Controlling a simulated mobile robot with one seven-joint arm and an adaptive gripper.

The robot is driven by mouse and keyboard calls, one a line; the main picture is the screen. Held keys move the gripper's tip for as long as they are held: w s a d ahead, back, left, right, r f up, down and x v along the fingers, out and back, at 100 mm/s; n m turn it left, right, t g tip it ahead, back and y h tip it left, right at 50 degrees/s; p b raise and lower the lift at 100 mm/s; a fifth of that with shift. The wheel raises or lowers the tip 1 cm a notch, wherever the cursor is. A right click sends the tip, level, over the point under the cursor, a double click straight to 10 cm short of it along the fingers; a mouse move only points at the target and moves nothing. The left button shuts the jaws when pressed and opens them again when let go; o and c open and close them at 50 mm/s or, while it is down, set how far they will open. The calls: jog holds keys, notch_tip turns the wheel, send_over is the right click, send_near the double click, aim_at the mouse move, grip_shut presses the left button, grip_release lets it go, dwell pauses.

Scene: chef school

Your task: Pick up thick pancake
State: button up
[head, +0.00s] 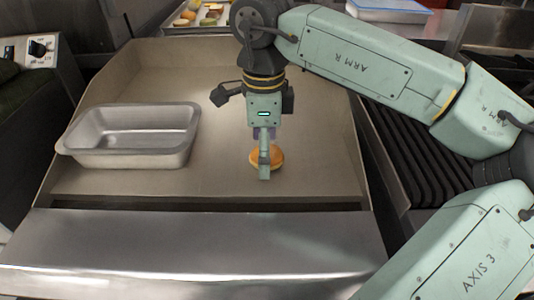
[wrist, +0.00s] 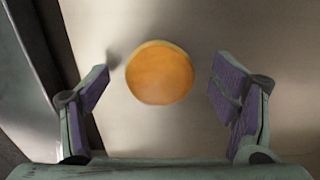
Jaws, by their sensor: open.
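The thick pancake (head: 277,158) is a round golden-orange disc lying flat on the griddle surface, near its front edge. In the wrist view the pancake (wrist: 160,73) shows whole, between my fingers and a little beyond them toward the top of the picture. My gripper (head: 265,172) points down over the pancake and hides part of it in the head view. In the wrist view my gripper (wrist: 165,100) is open, with one purple-padded finger on each side of the pancake and a gap on both sides. I cannot tell its exact height above the pancake.
An empty metal pan (head: 135,157) stands on the left of the griddle plate (head: 225,185). Low walls border the plate. A steel front ledge (head: 190,245) lies before it. A black ridged grill (head: 400,165) is at right. A food tray (head: 205,17) is behind.

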jog(key=c, duration=1.3)
jog(key=shift+r, duration=0.2)
jog(key=shift+r, duration=0.6)
jog(key=shift+s+d+r+b, duration=0.1)
jog(key=shift+s+r+b, duration=0.15)
jog(key=shift+r, duration=0.25)
jog(key=shift+s+r+b, duration=0.1)
jog(key=shift+r+b, duration=0.25)
jog(key=shift+r, duration=0.1)
jog(key=s+d+b, duration=0.1)
jog(key=s, duration=0.4)
jog(key=s+d+r, duration=0.1)
jog(key=s, duration=0.4)
jog(key=s+d+b, duration=0.1)
jog(key=s, duration=0.4)
jog(key=shift+r+b, duration=0.3)
